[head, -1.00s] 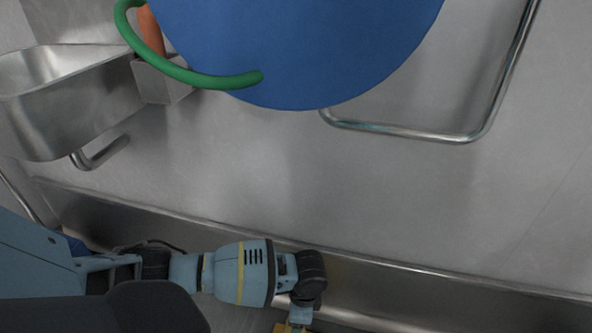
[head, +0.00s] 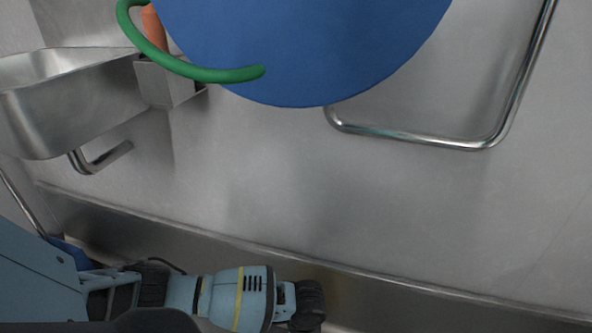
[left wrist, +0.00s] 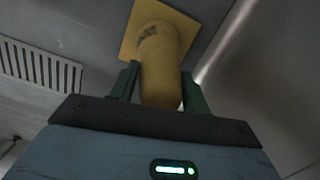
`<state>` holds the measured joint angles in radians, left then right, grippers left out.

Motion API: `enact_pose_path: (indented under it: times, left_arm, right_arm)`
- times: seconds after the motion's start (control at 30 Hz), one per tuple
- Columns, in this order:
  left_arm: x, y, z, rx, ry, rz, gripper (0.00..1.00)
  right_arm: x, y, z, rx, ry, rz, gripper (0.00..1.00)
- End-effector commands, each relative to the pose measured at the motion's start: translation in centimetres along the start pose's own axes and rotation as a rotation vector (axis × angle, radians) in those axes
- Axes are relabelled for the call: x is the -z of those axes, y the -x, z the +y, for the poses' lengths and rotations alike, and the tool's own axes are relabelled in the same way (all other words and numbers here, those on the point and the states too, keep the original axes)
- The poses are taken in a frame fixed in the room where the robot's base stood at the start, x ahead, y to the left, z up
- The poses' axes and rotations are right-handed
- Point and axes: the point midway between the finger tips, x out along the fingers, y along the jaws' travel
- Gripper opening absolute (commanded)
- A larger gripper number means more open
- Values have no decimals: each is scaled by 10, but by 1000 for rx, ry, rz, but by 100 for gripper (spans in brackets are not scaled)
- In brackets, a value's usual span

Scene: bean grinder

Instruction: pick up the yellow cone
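The yellow cone (left wrist: 160,62) is in the left wrist view, with its square base (left wrist: 133,33) at the far end and its narrow end toward my gripper. My left gripper (left wrist: 159,72) has its two dark green fingers on either side of the cone, close against it. It looks shut on the cone. I cannot tell whether the base touches the floor. In the head view only my left arm shows at the bottom; its gripper and the cone are outside that picture. My right gripper is in neither view.
A blue round drum (head: 305,50) with a green hose (head: 190,70) stands at the top of the head view. A bent metal rail (head: 430,138) is beside it and a metal basin (head: 60,105) at left. A slotted grate (left wrist: 38,66) shows in the left wrist view.

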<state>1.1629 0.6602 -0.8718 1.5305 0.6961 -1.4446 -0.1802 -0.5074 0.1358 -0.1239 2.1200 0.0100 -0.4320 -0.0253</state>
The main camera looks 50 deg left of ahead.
Motion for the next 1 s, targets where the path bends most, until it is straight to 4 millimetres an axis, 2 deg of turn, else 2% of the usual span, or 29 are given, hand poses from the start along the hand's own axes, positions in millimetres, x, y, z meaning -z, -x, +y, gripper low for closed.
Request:
enact_pose_path:
  times: [0.03,0.33,0.73,1.0]
  left_arm:
    - [0,0,0,1,0,0,39]
    - [0,0,0,1,0,0,0]
    - [0,4,0,1,0,1,0]
    - [-2,23,0,2,0,3,0]
  right_arm:
    - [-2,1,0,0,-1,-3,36]
    - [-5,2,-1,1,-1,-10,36]
    - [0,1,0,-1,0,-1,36]
    - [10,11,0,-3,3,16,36]
